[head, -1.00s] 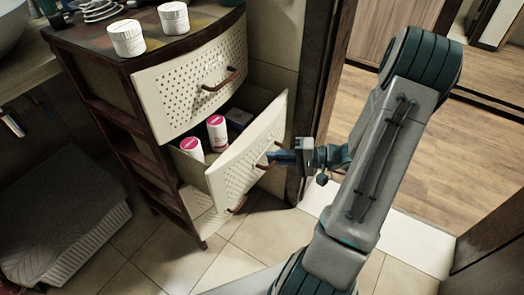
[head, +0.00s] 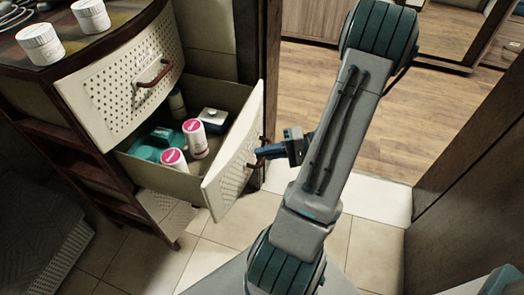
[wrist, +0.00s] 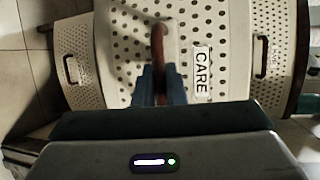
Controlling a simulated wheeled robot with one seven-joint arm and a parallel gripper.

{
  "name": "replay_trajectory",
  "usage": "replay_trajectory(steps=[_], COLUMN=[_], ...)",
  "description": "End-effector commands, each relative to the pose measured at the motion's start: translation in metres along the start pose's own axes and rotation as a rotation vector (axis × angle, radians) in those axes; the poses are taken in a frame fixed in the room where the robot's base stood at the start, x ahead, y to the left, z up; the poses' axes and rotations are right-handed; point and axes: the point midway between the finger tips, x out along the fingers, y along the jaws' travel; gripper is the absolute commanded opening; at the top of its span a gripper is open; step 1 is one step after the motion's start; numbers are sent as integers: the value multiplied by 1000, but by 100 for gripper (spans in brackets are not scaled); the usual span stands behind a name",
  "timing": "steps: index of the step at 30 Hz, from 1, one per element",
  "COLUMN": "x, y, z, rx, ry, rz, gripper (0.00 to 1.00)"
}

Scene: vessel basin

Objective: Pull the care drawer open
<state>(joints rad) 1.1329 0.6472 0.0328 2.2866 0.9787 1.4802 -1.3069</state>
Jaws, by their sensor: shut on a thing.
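The care drawer (head: 238,160) is the middle drawer of a dark wooden cabinet, with a cream perforated front. It stands well out, and its inside shows from above. In the wrist view its front carries a white label reading CARE (wrist: 202,72). My gripper (head: 262,152) is at the drawer front, shut on the brown-red handle (wrist: 158,42). The fingers (wrist: 160,84) lie on both sides of the handle in the wrist view. Inside the drawer are two white bottles with pink lids (head: 196,138), a teal item (head: 150,145) and a white-topped box (head: 213,118).
The upper drawer (head: 125,90) is shut, with two white jars (head: 40,44) on the cabinet top. A dark door frame (head: 258,60) stands close behind the open drawer. Tiled floor (head: 240,225) is clear in front.

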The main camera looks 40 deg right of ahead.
Motion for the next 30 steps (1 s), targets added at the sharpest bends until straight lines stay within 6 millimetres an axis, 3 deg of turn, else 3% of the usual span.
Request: replay_trajectory(steps=[8, 9, 11, 22, 26, 30], x=[0, 0, 0, -6, -25, -57], y=[0, 0, 0, 0, -1, -2], z=[0, 0, 0, 0, 0, 0], rx=[1, 1, 1, 0, 0, 0], ry=[-1, -1, -1, 1, 3, 5], rz=[0, 0, 0, 0, 1, 1], gripper=[0, 19, 32, 32, 32, 32])
